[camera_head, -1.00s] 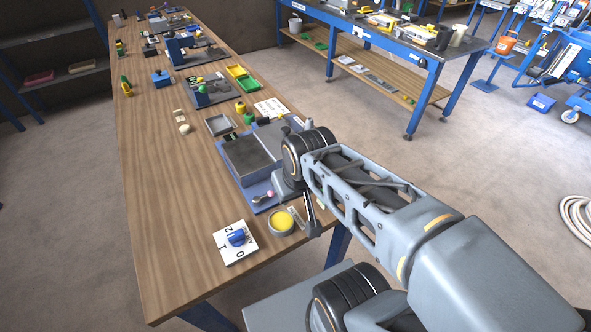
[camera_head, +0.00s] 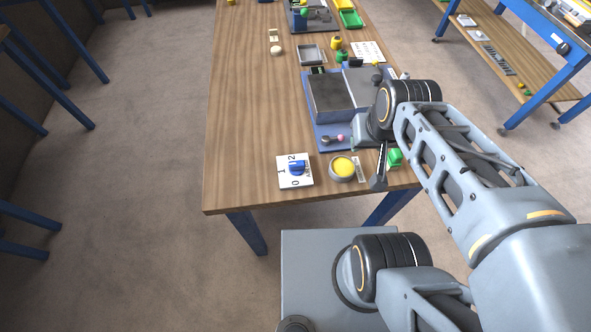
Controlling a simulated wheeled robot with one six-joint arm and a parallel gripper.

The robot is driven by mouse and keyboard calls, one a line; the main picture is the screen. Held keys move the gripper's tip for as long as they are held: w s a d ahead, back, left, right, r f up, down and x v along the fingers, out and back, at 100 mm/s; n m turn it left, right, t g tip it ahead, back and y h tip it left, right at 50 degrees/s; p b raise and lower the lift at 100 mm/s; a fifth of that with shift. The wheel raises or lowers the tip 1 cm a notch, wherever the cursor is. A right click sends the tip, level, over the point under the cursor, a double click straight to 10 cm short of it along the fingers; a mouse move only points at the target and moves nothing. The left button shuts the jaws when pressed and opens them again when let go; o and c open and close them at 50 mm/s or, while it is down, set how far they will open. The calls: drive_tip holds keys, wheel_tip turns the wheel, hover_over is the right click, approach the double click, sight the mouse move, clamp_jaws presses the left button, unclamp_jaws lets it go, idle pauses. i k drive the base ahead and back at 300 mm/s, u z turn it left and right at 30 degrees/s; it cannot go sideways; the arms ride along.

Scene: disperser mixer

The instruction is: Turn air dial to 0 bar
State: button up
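The air dial is a blue knob (camera_head: 297,167) on a white square plate (camera_head: 294,181) with the marks 0, 1 and 2, lying at the near end of the wooden table. The knob's exact pointing is too small to read. My gripper (camera_head: 377,182) hangs at the table's near right part, to the right of the dial and apart from it. It is seen edge-on, partly hidden by my arm, so its opening does not show.
A round grey dish with a yellow top (camera_head: 343,168) stands between the dial and my gripper. A blue-based machine (camera_head: 331,97) lies behind it. The table's left side (camera_head: 240,130) is clear.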

sight(297, 168)
drive_tip(key=z, duration=0.5)
drive_tip(key=k, duration=1.2)
drive_tip(key=u, duration=0.25)
drive_tip(key=i, duration=0.5)
drive_tip(key=u, duration=0.75)
drive_tip(key=i, duration=0.45)
drive_tip(key=u, duration=0.1)
